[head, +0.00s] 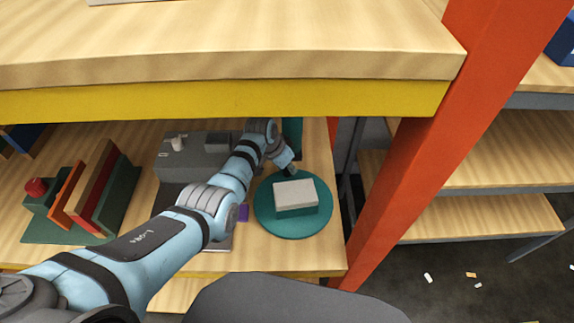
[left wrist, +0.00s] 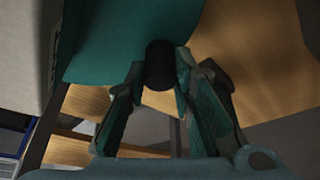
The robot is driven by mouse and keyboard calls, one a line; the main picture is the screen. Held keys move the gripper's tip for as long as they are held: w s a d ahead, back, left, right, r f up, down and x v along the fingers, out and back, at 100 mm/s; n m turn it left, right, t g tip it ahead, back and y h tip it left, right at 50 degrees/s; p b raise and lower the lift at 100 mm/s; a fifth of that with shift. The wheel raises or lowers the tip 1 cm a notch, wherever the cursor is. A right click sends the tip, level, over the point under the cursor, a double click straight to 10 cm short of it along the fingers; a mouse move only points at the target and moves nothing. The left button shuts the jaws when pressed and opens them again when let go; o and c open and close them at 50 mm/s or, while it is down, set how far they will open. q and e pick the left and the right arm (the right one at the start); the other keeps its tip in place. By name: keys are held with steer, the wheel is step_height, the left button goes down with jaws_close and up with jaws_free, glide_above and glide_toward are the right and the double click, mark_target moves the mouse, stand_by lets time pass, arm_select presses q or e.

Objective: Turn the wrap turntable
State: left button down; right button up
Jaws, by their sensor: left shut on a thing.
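The wrap turntable (head: 266,218) is a round teal disc on the lower shelf, near its right end. A teal box with a pale top (head: 295,192) sits on it. My left gripper (head: 289,168) is at the disc's far edge, behind the box. In the left wrist view the disc (left wrist: 110,48) fills the top left, with the box (left wrist: 22,50) at the left edge. A black cylindrical knob (left wrist: 158,62) stands at the disc's rim. My left gripper (left wrist: 160,78) is shut on this knob, one finger on each side. My right gripper is in neither view.
A grey machine (head: 190,160) stands left of the turntable, behind my left arm. A green rack (head: 115,205) with upright boards is farther left. A thick upper shelf (head: 230,50) hangs above. An orange post (head: 425,130) rises at the right.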

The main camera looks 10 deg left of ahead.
arm_select(q)
steer(key=c, duration=1.4)
jaws_free()
steer(key=shift+w, duration=0.1)
steer(key=shift+o, duration=0.2)
steer(key=v, duration=1.2)
steer(key=shift+w, duration=0.1)
